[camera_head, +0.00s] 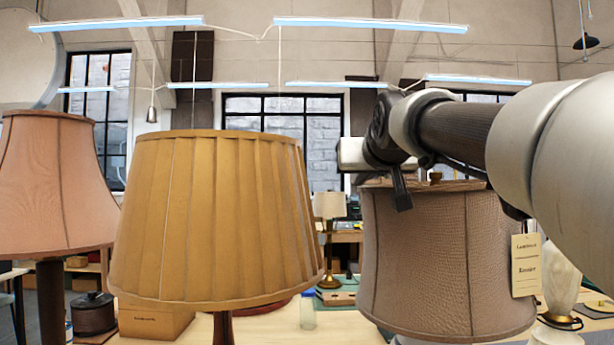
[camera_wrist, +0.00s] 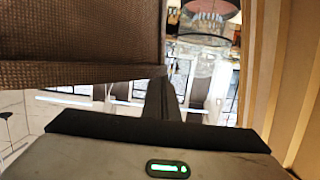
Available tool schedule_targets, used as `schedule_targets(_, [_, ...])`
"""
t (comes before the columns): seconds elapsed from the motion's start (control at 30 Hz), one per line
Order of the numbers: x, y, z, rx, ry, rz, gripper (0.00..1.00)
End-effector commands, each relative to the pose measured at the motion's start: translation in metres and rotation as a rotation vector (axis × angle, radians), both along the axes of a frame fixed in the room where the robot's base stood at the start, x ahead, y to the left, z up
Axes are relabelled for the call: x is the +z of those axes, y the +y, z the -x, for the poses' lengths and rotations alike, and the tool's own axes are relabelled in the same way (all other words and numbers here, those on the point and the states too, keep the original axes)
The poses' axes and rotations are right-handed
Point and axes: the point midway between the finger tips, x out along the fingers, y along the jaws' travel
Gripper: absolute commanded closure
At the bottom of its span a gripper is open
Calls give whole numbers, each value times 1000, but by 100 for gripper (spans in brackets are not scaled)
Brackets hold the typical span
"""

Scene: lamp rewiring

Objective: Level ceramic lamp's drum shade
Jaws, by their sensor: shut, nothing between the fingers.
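The taupe woven drum shade (camera_head: 430,260) stands right of centre in the head view, and its lower edge sits a little lower at the right. A paper tag (camera_head: 525,265) hangs at its right side. Its lamp base is mostly out of frame. My gripper (camera_head: 403,200) is shut and empty, fingers pointing down at the shade's upper left front. I cannot tell whether it touches the shade. In the wrist view the shut fingers (camera_wrist: 160,95) are beside a brown woven shade (camera_wrist: 80,40), which fills the upper left.
A mustard pleated shade (camera_head: 215,220) stands close on the left, its lower edge tilted; it also shows in the wrist view (camera_wrist: 298,80). A pink shade (camera_head: 55,185) is at far left. A pale lamp base (camera_head: 560,285) stands at right. A small lamp (camera_head: 330,210) is farther back.

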Motion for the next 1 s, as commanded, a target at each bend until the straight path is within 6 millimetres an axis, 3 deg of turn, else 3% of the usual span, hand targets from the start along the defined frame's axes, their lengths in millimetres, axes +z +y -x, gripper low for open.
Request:
schedule_targets(0.17, [9, 0, 0, 0, 0, 0, 100])
schedule_targets(0.4, [54, 1, -3, 0, -1, 0, 100])
schedule_targets(0.47, [46, 0, 17, 0, -4, -1, 100])
schedule_targets(0.6, [54, 1, 49, 0, -5, 0, 100])
schedule_targets(0.87, [63, 0, 87, -1, -2, 0, 100])
schedule_targets(1.0, [69, 0, 90, -1, 21, 1, 80])
